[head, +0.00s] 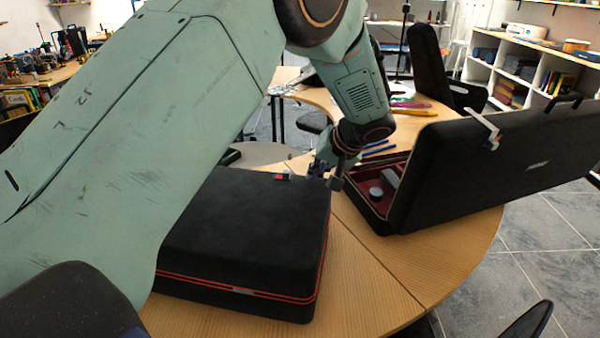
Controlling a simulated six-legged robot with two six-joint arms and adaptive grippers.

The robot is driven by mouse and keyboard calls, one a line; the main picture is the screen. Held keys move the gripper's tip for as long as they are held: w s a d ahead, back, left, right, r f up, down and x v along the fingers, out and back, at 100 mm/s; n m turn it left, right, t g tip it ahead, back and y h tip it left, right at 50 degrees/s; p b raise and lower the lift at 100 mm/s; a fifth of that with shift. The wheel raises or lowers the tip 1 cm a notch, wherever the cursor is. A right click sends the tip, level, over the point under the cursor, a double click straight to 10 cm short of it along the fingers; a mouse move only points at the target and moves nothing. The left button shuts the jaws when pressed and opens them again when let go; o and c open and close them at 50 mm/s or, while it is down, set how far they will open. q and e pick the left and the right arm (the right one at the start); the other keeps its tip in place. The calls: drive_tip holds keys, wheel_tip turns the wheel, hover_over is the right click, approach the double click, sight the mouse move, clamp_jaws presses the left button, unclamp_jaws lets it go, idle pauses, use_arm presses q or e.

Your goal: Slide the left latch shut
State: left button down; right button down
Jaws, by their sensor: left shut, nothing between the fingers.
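A closed black case (245,225) with red trim lines lies on the round wooden table. A small silver fitting (243,290) sits on its near side at the seam. A small grey and red piece (283,177) shows at the far edge of its top. I cannot tell which of these is the left latch. My left gripper (333,178) is shut and empty by the case's far right corner; whether it touches the case is unclear. My right gripper is not in view.
Bare table (365,275) separates the cases. Chairs stand around the table.

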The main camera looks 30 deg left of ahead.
sight(287, 172)
use_arm(q)
drive_tip(key=s+a, duration=0.2)
drive_tip(key=shift+a+r, duration=0.2)
drive_tip(key=shift+a, duration=0.35)
drive_tip(key=shift+w+f, duration=0.2)
drive_tip(key=shift+d+r, duration=0.1)
drive_tip(key=shift+r, duration=0.05)
drive_tip(key=shift+s, duration=0.2)
drive_tip(key=shift+s+a+b, duration=0.15)
drive_tip(key=shift+a+b, duration=0.3)
drive_tip(key=shift+a, duration=0.2)
drive_tip(key=shift+s+a+b, duration=0.15)
drive_tip(key=shift+a+b, duration=0.3)
drive_tip(key=shift+a, duration=0.15)
drive_tip(key=shift+d, duration=0.1)
